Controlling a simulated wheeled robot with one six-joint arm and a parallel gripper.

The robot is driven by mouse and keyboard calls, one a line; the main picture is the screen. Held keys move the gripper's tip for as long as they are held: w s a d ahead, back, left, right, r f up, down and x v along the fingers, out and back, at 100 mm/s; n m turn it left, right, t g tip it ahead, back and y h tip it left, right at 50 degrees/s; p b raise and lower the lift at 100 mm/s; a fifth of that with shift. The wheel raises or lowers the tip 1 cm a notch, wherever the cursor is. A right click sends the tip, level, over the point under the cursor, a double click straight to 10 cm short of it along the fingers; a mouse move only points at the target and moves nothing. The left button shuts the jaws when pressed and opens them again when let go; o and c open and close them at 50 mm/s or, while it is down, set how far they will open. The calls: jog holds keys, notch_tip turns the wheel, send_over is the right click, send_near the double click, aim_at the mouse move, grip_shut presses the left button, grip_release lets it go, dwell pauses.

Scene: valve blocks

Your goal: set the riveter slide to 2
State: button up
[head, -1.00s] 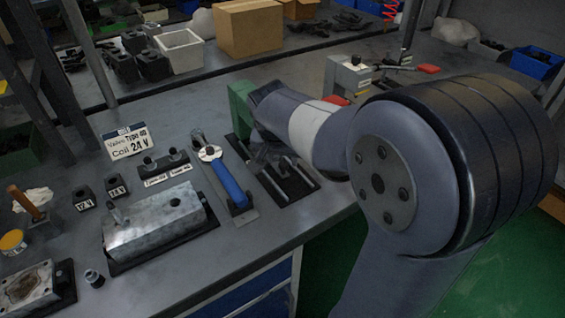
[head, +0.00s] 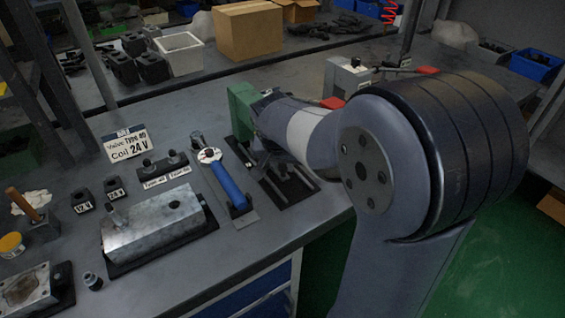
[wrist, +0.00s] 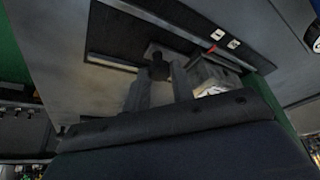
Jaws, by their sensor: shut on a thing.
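The riveter appears to be the green-framed device (head: 243,106) on a black base (head: 300,193), partly hidden behind my arm in the head view. In the wrist view a dark plate with a long slot (wrist: 110,62) shows. A dark round knob (wrist: 159,70), seemingly the slide's, stands at the slot's right end between my fingers. My gripper (wrist: 160,88) is shut on this knob. Two small white labels (wrist: 232,44) and a red mark (wrist: 214,49) lie to its right on the plate. The label digits are too small to read.
A blue-handled tool (head: 228,184) lies left of the riveter's base. A metal block (head: 155,220), small black blocks (head: 115,189) and a sign (head: 127,144) stand farther left. A grey unit (head: 348,75) stands behind. The bench's front edge (head: 300,240) is close.

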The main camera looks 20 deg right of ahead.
grip_shut()
jog(key=shift+w+a+r+p, duration=0.15)
jog(key=shift+w+a, duration=0.15)
jog(key=shift+w, duration=0.6)
jog(key=shift+w+a+f+p, duration=0.15)
jog(key=shift+w+a, duration=0.15)
jog(key=shift+w, duration=0.6)
jog(key=shift+r, duration=0.1)
jog(key=o, duration=0.8)
grip_release()
jog(key=shift+w, duration=0.1)
jog(key=shift+o, duration=0.2)
jog(key=p+v, duration=0.1)
jog(key=v, duration=0.9)
jog(key=shift+r, duration=0.35)
